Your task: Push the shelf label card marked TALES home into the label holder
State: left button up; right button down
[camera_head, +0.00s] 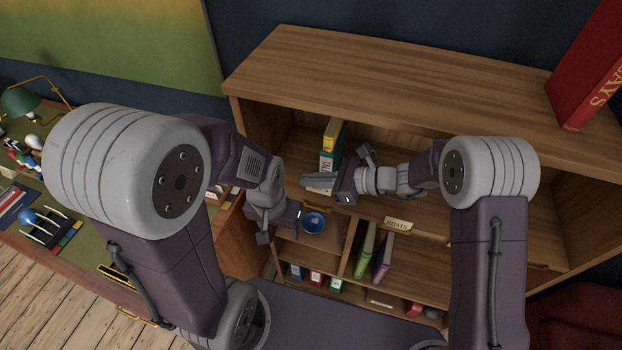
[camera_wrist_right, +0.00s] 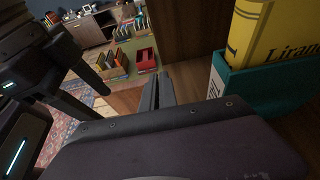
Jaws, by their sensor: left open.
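In the head view, my right gripper (camera_head: 322,180) reaches left along the upper shelf front, its fingers close together. In the right wrist view, its fingers (camera_wrist_right: 157,95) point ahead side by side, with nothing clearly between them. My left gripper (camera_head: 296,215) is lower, beside the shelf's left part; it is open, and its spread fingers (camera_wrist_right: 88,62) show at left in the right wrist view. I cannot make out the TALES card or its holder; the right gripper may cover them. A card reading BOATS (camera_head: 398,223) sits on the shelf edge further right.
A yellow book (camera_wrist_right: 275,30) and a teal item with a white label (camera_wrist_right: 265,90) stand close right of the right gripper. A blue bowl (camera_head: 313,223) is beside the left gripper. Green and purple books (camera_head: 382,257) lean below. The upper shelf's right is largely empty.

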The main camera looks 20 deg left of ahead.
aim_at(311, 190)
jog(key=f+b, duration=0.2)
jog(key=f, duration=0.1)
jog(key=shift+s+f, duration=0.2)
jog(key=shift+w+f+b, duration=0.1)
jog(key=shift+f+b, duration=0.2)
jog(key=shift+b, duration=0.15)
dwell(1.1)
jog(key=shift+f+b, duration=0.1)
jog(key=shift+b, duration=0.25)
jog(key=shift+f+b, duration=0.35)
jog(key=shift+f+b, duration=0.95)
jog(key=shift+f, duration=0.1)
jog(key=c, duration=1.6)
grip_release()
